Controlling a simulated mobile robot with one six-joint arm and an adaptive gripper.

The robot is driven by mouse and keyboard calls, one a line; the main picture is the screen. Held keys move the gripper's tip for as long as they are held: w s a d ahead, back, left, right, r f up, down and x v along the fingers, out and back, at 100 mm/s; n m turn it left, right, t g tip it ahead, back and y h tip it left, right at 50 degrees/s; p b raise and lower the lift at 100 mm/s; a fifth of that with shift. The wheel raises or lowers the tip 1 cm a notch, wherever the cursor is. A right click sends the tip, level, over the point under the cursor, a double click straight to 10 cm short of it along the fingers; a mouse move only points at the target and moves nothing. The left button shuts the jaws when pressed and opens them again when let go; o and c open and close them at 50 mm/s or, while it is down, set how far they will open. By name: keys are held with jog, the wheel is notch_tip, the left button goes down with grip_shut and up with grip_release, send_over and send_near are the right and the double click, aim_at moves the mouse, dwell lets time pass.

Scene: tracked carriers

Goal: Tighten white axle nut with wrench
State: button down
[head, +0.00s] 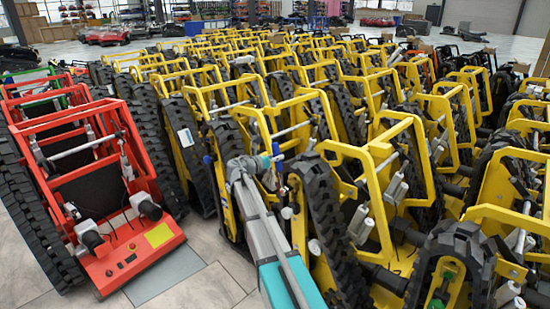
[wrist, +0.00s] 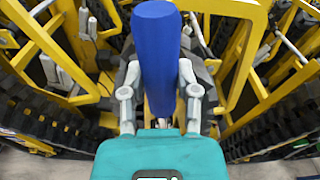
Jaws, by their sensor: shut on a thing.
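In the wrist view, my gripper (wrist: 160,100) is shut on a thick blue handle (wrist: 155,50), which stands up between its two grey fingers. The handle looks like the wrench's grip; no wrench head can be made out. In the head view, my gripper (head: 270,160) is small and partly hidden among the yellow carriers, with a bit of blue (head: 276,149) at its end. Small pale round parts, one at the carrier's side (head: 287,212) and one lower (head: 315,247), show near my arm. I cannot tell whether either is the white axle nut.
Yellow tracked carriers (head: 375,185) stand packed closely around my arm, with frames and black tracks on both sides. A red carrier (head: 140,262) stands at the left. Bare tiled floor (head: 205,285) lies between it and my arm.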

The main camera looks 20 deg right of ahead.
jog(key=shift+s+d+r+m, duration=0.15)
jog(key=shift+s+m, duration=0.15)
jog(key=shift+s, duration=0.15)
jog(key=shift+s, duration=0.1)
jog(key=shift+s+d+r+m, duration=0.1)
jog(key=shift+s+d+m, duration=0.15)
jog(key=shift+s+m, duration=0.3)
jog(key=shift+s, duration=0.2)
dwell(0.4)
jog(key=shift+s+d+m, duration=0.3)
jog(key=shift+s+m, duration=0.25)
jog(key=shift+s, duration=0.05)
jog(key=shift+s, duration=0.15)
jog(key=shift+s+d+m, duration=0.25)
jog(key=shift+s+m, duration=0.25)
jog(key=shift+s, duration=0.05)
jog(key=shift+s, duration=0.1)
dwell(0.3)
